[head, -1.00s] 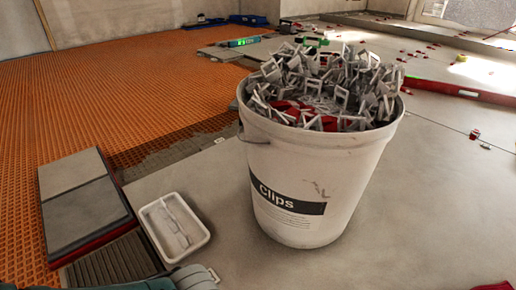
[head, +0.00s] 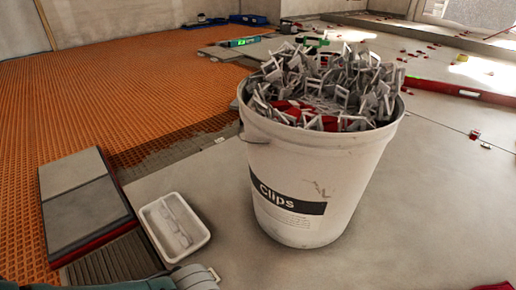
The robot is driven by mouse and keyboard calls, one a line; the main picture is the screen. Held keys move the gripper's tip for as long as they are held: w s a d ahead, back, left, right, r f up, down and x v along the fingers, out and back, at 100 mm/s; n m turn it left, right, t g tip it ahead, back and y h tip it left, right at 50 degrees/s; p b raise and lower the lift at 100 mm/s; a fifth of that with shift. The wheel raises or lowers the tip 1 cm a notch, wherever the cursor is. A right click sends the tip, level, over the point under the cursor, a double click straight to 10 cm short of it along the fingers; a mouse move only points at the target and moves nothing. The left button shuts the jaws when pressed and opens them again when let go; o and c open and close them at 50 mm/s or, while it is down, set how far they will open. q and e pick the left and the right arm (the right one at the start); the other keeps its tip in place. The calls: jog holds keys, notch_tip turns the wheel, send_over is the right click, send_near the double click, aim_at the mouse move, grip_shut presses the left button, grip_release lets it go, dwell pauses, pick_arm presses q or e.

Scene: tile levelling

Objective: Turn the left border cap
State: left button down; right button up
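Small red caps and pale clips (head: 475,134) stand along the floor joints at the right; one red piece (head: 494,286) is cut off by the bottom right edge. A small pale, reddish-edged piece (head: 215,274) shows at the bottom, beside a grey rounded part that seems to be mine. I cannot tell whether it is the left border cap. The fingertips of my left gripper cannot be made out. My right gripper is not in view.
A large white bucket (head: 308,190) full of clips (head: 325,85) blocks the middle. A white tray (head: 174,227) and stacked tiles (head: 80,200) stand left. Orange matting (head: 90,90) covers the left floor. A red level (head: 440,87) lies right. The right floor is mostly clear.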

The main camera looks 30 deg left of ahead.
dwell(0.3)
pick_arm(q)
jog(key=c, duration=0.5)
grip_release()
notch_tip(320, 180, up, 10)
jog(key=p, duration=0.9)
jog(key=shift+p, duration=0.35)
